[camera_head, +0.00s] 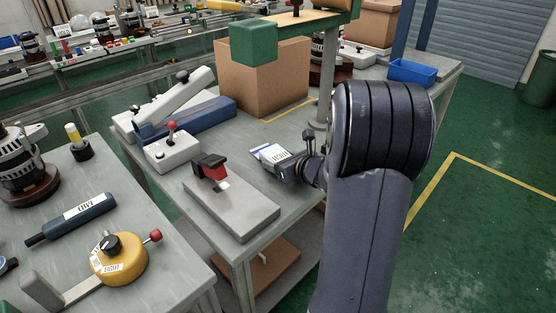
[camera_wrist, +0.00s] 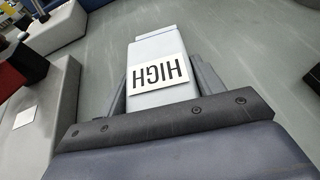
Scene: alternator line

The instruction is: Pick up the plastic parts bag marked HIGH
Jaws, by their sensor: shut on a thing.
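The plastic parts bag (camera_head: 270,153) is pale, with a white label reading HIGH. It is at my gripper (camera_head: 290,168) over the middle of the grey workbench (camera_head: 258,185). In the wrist view the bag (camera_wrist: 153,48) shows its label upside down, and it sits between the two fingers of my gripper (camera_wrist: 160,90). The gripper is shut on the bag. The bag's near end is hidden by the gripper body. I cannot tell whether the bag touches the bench top.
A grey block with a red and black switch (camera_head: 211,167) lies left of the gripper. A white box with a red-knobbed lever (camera_head: 172,148) is further left. A cardboard box (camera_head: 262,80) stands behind, and a blue bin (camera_head: 412,71) is at the back right. Bare bench surrounds the bag.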

